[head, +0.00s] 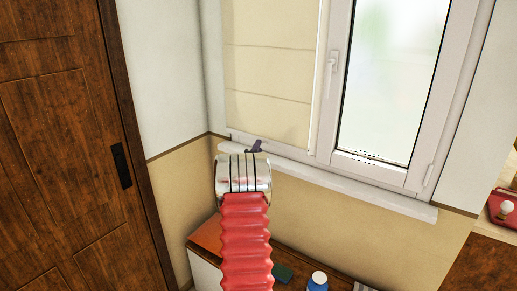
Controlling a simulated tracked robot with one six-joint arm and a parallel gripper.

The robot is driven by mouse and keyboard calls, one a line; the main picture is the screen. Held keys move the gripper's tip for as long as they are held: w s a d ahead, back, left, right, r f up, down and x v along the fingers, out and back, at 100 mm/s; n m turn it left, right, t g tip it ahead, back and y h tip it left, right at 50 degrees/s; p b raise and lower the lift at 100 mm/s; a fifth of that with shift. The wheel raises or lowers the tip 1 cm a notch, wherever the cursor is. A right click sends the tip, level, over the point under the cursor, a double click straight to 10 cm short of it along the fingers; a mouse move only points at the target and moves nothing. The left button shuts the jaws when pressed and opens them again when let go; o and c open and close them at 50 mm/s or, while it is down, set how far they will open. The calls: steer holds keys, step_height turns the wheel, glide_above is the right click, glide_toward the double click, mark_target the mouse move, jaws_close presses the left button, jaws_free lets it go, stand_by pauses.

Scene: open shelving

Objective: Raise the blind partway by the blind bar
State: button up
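The beige blind (268,75) hangs over the left pane of the white window and covers the visible part of it. A pale strip (290,151) runs along its lower edge; I cannot tell the blind bar from the window frame there. My gripper (255,146) shows only as a small dark tip beyond my silver wrist, near the blind's lower left edge. My wrist and red arm hide the rest of it. I cannot tell whether it touches the bar or whether its fingers are open.
A white sill (350,188) juts out below the window. A low cabinet (207,238) stands beneath, with a blue-and-white bottle (318,282) and a dark green item (283,273). A brown door (60,150) is at left. The window handle (333,61) sticks out beside the blind.

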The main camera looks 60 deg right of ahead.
steer(key=shift+w+d+r, duration=0.1)
steer(key=shift+d, duration=0.45)
steer(key=c, duration=0.6)
jaws_close()
stand_by(0.5)
steer(key=shift+d, duration=0.1)
